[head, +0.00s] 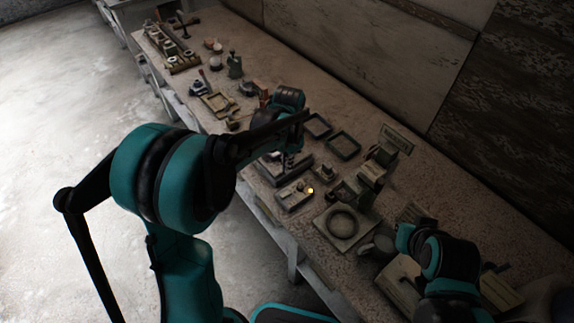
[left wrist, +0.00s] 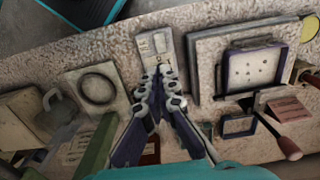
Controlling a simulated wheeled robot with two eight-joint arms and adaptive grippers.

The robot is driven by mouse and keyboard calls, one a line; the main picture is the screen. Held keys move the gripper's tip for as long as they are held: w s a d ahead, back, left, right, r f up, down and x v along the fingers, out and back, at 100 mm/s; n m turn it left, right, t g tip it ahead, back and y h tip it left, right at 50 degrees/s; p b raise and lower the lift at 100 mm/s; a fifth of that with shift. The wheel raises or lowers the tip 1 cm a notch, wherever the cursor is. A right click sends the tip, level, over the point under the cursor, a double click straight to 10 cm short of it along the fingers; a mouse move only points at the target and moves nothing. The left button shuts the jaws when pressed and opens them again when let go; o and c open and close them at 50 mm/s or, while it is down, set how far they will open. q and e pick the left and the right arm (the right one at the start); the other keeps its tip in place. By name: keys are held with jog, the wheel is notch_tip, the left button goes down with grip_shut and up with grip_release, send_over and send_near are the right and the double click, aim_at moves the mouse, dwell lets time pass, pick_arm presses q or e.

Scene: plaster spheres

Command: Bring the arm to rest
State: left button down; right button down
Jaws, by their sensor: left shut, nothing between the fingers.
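My left arm (head: 165,180) reaches from the left over the workbench, with its wrist (head: 289,98) above the bench top. My left gripper (head: 288,163) points down and is shut and empty. In the left wrist view its fingertips (left wrist: 159,76) are together in the middle. A narrow pale tray (left wrist: 154,42) lies just beyond the fingertips there. In the head view a small tray with pale pieces (head: 294,194) lies just below the gripper. Teal and black parts of my right arm (head: 447,258) show at the lower right, but its fingers do not show.
The long workbench (head: 470,222) is crowded. A square plate with a ring (head: 342,224) lies right of the gripper, and dark frames (head: 343,146) lie behind it. A small sign (head: 396,139) stands upright at the back. A small yellow dot (head: 310,190) shows nearby. The floor at left is clear.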

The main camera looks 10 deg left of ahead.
pick_arm(q)
jog(key=s+a+n+t+b, duration=0.1)
jog(key=s+n+t+b, duration=0.2)
jog(key=s, duration=0.5)
jog(key=s+a+n+t+b, duration=0.2)
jog(key=s+n+t+b, duration=0.2)
jog(key=s, duration=0.5)
jog(key=shift+s+a+f+n+b, duration=0.25)
jog(key=shift+s+n+b, duration=0.05)
jog(key=shift+b, duration=0.75)
